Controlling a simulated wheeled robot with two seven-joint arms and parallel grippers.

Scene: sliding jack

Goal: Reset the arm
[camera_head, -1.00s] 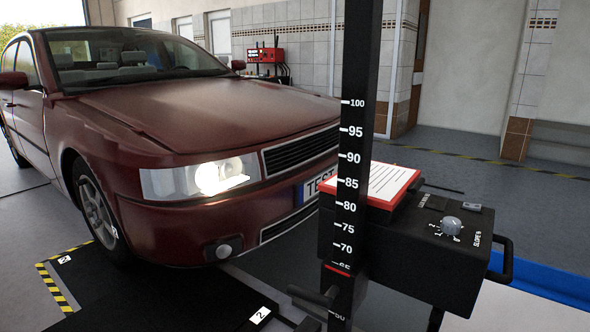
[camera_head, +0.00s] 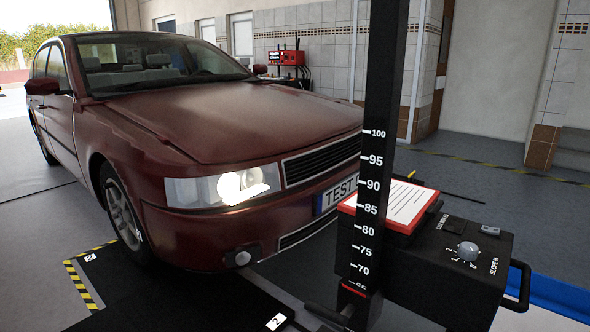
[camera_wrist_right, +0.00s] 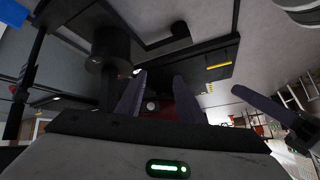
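A black headlight-tester column (camera_head: 381,110) with a white number scale stands before the car in the head view. A black box (camera_head: 440,270) with a grey slope knob (camera_head: 468,251) is attached beside it. No gripper shows in the head view. In the right wrist view my right gripper (camera_wrist_right: 157,95) has its two purple-grey fingers apart, with nothing visibly held between them. A similar purple-grey finger (camera_wrist_right: 262,104) at the right of that view looks like part of my left gripper; its opening cannot be judged.
A dark red car (camera_head: 210,130) with a lit headlight (camera_head: 238,186) fills the left. A red-edged paper board (camera_head: 400,205) lies on the box. A black handle (camera_head: 519,285) sticks out at its right. In the right wrist view, a dark cylinder (camera_wrist_right: 111,46) is near my fingers.

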